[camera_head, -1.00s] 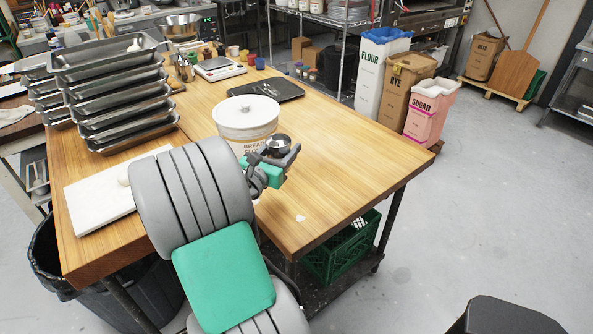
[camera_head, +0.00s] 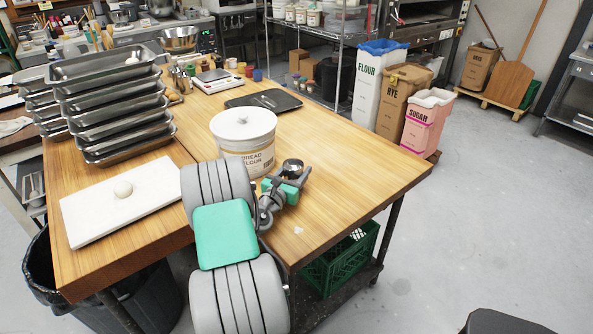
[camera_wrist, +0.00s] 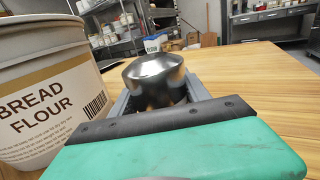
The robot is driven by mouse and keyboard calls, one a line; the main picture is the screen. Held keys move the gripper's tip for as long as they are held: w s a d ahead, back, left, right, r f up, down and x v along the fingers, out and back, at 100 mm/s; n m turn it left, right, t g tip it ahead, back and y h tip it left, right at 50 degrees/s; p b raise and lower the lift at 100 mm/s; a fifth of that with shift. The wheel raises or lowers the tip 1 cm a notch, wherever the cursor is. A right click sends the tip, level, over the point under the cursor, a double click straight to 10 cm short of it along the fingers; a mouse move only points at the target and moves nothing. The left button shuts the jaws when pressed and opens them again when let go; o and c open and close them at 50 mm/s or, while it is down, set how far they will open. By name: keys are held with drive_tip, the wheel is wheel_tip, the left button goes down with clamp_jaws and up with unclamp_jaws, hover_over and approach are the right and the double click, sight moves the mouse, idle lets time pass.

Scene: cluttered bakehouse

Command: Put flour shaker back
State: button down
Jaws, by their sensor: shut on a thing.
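The flour shaker (camera_head: 292,165) is a small shiny metal pot with a domed top. My gripper (camera_head: 288,178) is shut on it at the wooden table's right part, just right of the bread flour tub. In the wrist view the shaker (camera_wrist: 155,80) stands upright between the two grey fingers, close beside the white bread flour tub (camera_wrist: 45,90). The shaker's lower part is hidden by my gripper, so I cannot tell whether it touches the table.
The bread flour tub (camera_head: 245,140) with its lid stands on the table (camera_head: 340,150). A dark tray (camera_head: 264,101) lies behind it. The table's right side is clear.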

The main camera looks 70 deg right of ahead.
drive_tip(key=shift+f, duration=0.15)
drive_tip(key=c, duration=0.5)
unclamp_jaws()
drive_tip(key=a+b, duration=0.1)
drive_tip(key=a, duration=1.1)
drive_tip(key=shift+w, duration=0.1)
